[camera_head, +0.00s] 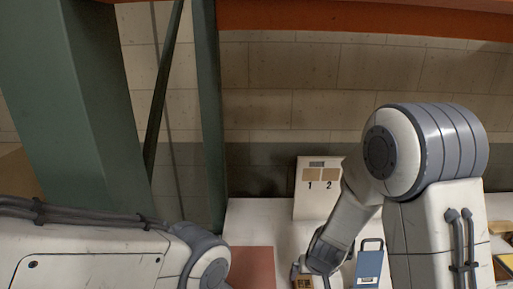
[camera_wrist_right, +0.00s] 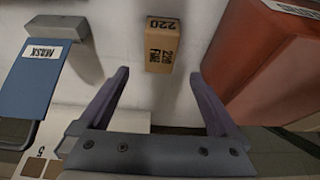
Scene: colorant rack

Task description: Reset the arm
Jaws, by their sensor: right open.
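My right gripper (camera_head: 316,268) hangs low over the white table in the head view, its tips partly hidden. In the right wrist view its two fingers (camera_wrist_right: 158,80) are spread apart with nothing between them. A small brown box marked 220 FINE (camera_wrist_right: 164,60) lies beyond the fingertips, apart from them; a little brown box also shows at the bottom of the head view (camera_head: 304,283). My left arm comes in at the lower left of the head view, but its gripper is out of frame.
A blue, handled item with a white label (camera_head: 368,268) stands right of my right gripper; it also shows in the wrist view (camera_wrist_right: 30,85). A white panel marked 1 and 2 (camera_head: 312,204) stands behind. A reddish box (camera_wrist_right: 275,65) is close to the right finger. Green rack posts (camera_head: 209,110) rise behind.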

